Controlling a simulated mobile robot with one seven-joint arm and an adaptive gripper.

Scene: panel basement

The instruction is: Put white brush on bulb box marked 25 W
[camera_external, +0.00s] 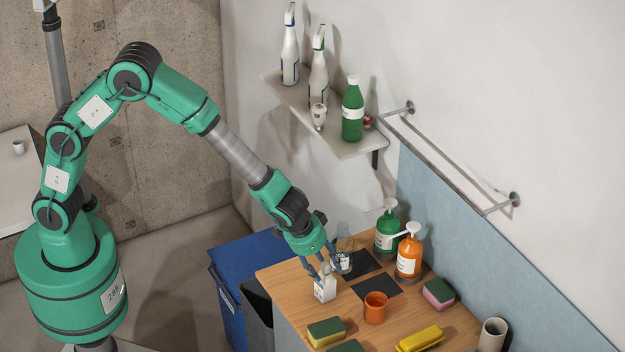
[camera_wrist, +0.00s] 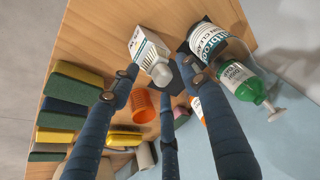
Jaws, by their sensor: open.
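My gripper (camera_external: 324,268) is open, with its fingers pointing down over the front left of the wooden table. A small white box (camera_external: 325,288) with printing stands under and between the fingertips. The print is too small to read as 25 W. A yellow brush-like object (camera_external: 420,338) lies at the table's front.
An orange cup (camera_external: 375,307) stands close right of the box. Green (camera_external: 387,232) and orange (camera_external: 409,252) pump bottles and a clear bottle (camera_external: 344,245) stand behind. Sponges (camera_external: 326,331) lie in front. A wall shelf (camera_external: 345,143) holds bottles. Blue bin (camera_external: 240,255) stands left.

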